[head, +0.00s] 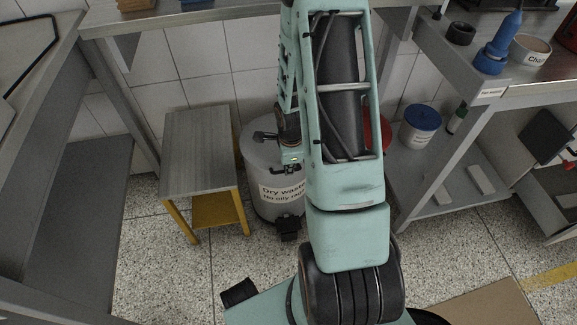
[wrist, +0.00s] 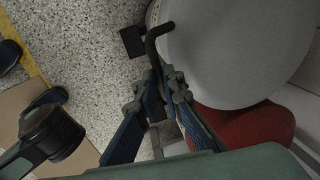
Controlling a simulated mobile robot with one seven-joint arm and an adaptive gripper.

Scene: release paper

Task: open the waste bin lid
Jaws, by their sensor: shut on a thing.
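The grey waste bin (head: 277,205) stands on the floor in the head view, labelled for dry waste. Its round grey lid (head: 262,150) looks flat on top; it fills the upper right of the wrist view (wrist: 235,45). A bent black handle (wrist: 153,45) comes from the lid's near edge. My gripper (wrist: 162,82) is shut on this handle at the lid's edge. In the head view my gripper (head: 288,168) is at the bin's front right rim, partly hidden by my arm. A black pedal (head: 288,229) sticks out at the bin's foot.
A grey-topped stool (head: 198,135) with yellow legs stands close left of the bin. A red container (head: 379,131) is behind my arm to the right. A blue-lidded tub (head: 420,127) sits on the right bench's lower shelf. Speckled floor (head: 150,275) is free in front.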

